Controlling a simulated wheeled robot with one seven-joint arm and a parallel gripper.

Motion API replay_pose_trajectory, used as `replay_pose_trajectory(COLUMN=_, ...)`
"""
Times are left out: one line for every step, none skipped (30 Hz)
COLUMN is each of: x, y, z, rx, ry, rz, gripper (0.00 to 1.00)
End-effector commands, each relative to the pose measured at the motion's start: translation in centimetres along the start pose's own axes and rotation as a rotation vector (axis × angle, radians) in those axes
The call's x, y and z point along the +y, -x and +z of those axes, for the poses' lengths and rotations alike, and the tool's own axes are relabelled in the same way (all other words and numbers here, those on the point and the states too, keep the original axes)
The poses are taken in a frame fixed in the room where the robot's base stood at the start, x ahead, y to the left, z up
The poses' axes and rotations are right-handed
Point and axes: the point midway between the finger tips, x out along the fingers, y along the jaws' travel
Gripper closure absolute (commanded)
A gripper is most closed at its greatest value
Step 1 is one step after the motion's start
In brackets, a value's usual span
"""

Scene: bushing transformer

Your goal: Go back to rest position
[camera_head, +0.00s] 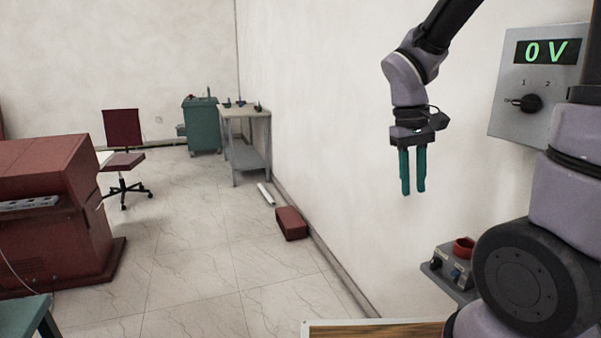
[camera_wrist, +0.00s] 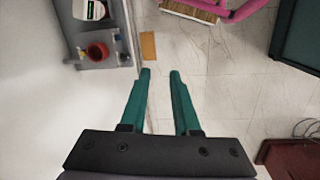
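My gripper (camera_head: 413,191) hangs in the air in front of the white wall, its teal fingers pointing down. In the wrist view the two fingertips (camera_wrist: 160,73) are apart with floor showing between them, so it is open and empty. It touches nothing in view. My arm comes down to it from the upper right of the head view.
A grey panel (camera_head: 509,103) reading "0 V" with a black knob is on the right wall. A control box (camera_head: 447,268) with a red round part sits below, also seen in the wrist view (camera_wrist: 118,52). A maroon machine (camera_head: 50,215) stands left. The middle floor is clear.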

Motion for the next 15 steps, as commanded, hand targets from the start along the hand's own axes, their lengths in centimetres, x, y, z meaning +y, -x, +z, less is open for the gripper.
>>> replay_pose_trajectory(x=0.5, y=1.7, z=0.5, rx=0.064, ry=-0.060, rz=-0.044, gripper=0.70)
replay_pose_trajectory(x=0.6, y=2.6, z=0.7, rx=0.099, ry=-0.093, rz=-0.069, gripper=0.70)
replay_pose_trajectory(x=0.8, y=3.7, z=1.1, rx=0.144, ry=-0.139, rz=-0.103, gripper=0.70)
replay_pose_trajectory(x=1.0, y=4.6, z=1.4, rx=0.179, ry=-0.172, rz=-0.128, gripper=0.70)
replay_pose_trajectory(x=1.2, y=5.5, z=1.7, rx=0.215, ry=-0.205, rz=-0.152, gripper=0.70)
replay_pose_trajectory(x=1.4, y=6.7, z=2.1, rx=0.263, ry=-0.249, rz=-0.183, gripper=0.70)
replay_pose_trajectory(x=1.5, y=7.5, z=2.5, rx=0.299, ry=-0.280, rz=-0.206, gripper=0.70)
replay_pose_trajectory(x=1.6, y=8.3, z=2.8, rx=0.335, ry=-0.309, rz=-0.228, gripper=0.70)
replay_pose_trajectory(x=1.8, y=9.4, z=3.3, rx=0.382, ry=-0.348, rz=-0.256, gripper=0.70)
replay_pose_trajectory(x=1.9, y=10.1, z=3.7, rx=0.415, ry=-0.376, rz=-0.275, gripper=0.70)
replay_pose_trajectory(x=2.0, y=10.8, z=4.0, rx=0.447, ry=-0.401, rz=-0.293, gripper=0.70)
replay_pose_trajectory(x=2.1, y=11.7, z=4.5, rx=0.487, ry=-0.431, rz=-0.314, gripper=0.70)
replay_pose_trajectory(x=2.2, y=12.2, z=4.8, rx=0.513, ry=-0.450, rz=-0.329, gripper=0.70)
replay_pose_trajectory(x=2.2, y=12.7, z=5.1, rx=0.537, ry=-0.468, rz=-0.341, gripper=0.70)
replay_pose_trajectory(x=2.3, y=13.3, z=5.4, rx=0.566, ry=-0.487, rz=-0.355, gripper=0.70)
